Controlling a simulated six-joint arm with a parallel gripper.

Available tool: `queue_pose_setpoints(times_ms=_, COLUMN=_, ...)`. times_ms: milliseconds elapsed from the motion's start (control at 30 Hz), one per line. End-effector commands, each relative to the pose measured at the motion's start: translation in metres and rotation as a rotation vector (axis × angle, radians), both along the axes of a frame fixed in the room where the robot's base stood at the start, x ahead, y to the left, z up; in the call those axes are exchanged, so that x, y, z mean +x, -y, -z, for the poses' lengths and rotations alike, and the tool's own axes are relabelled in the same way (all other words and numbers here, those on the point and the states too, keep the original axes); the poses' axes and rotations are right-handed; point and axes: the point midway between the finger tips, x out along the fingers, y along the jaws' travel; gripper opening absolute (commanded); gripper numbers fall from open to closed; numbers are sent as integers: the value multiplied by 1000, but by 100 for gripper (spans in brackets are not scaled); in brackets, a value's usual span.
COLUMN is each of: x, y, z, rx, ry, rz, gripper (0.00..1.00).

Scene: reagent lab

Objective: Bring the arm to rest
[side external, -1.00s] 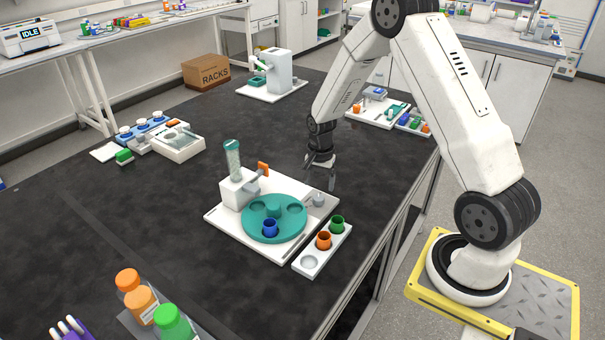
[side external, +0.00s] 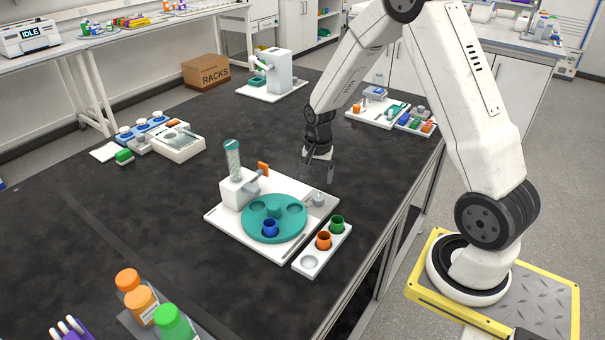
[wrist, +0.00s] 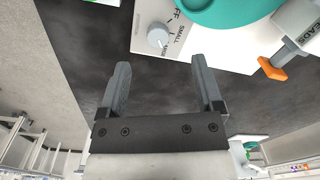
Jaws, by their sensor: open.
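My gripper (side external: 316,172) hangs above the black table (side external: 150,245), just behind the dispenser station, with its fingers apart and nothing between them. In the wrist view my gripper (wrist: 165,80) shows two spread grey fingers over bare dark tabletop. The white dispenser station (side external: 222,217) carries a teal turntable (side external: 285,227) with a blue cup (side external: 270,228) in it. A grey knob (wrist: 157,36) on the station, beside the lettering "SMALL", is in the wrist view ahead of the fingers.
A white holder (side external: 310,263) with an orange cup (side external: 324,240) and a green cup (side external: 337,224) stands beside the station. Bottles (side external: 172,322) stand at the front. Other equipment (side external: 180,142) is at the left and back.

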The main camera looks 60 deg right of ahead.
Motion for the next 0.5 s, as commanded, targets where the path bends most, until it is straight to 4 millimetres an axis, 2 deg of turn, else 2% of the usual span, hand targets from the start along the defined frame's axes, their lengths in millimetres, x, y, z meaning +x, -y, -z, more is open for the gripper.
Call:
queue_pose_setpoints(times_ms=267, x=-24, y=-60, z=-36, rx=-37, ry=62, rz=-395, gripper=84)
queue_pose_setpoints(times_ms=500, x=-60, y=-108, z=-59, rx=-82, ry=119, rz=-774, gripper=84)
